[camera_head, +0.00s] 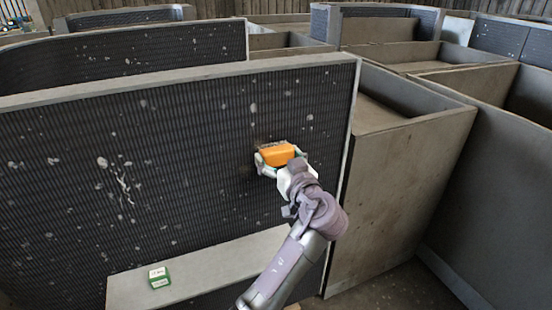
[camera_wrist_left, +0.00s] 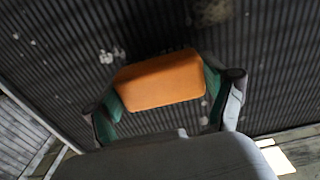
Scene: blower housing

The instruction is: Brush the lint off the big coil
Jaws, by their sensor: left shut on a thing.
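The big coil (camera_head: 190,150) is a wide dark ribbed panel in a pale frame, standing upright across the left and middle of the head view. White flecks and smears of lint (camera_head: 122,184) are scattered over it, thickest at the lower left. My left gripper (camera_head: 281,160) is shut on an orange brush (camera_head: 277,154) near the coil's right side. The brush's bristle side faces the coil; I cannot tell if it touches. In the left wrist view the orange brush (camera_wrist_left: 160,80) sits between the fingers, with pale flecks on the ribs (camera_wrist_left: 60,100) around it. My right gripper is not in view.
A pale ledge (camera_head: 210,268) runs along the coil's foot, with a small green and white box (camera_head: 159,277) on it. Grey open-topped housing walls (camera_head: 400,180) stand to the right. More dark coils (camera_head: 130,55) stand behind.

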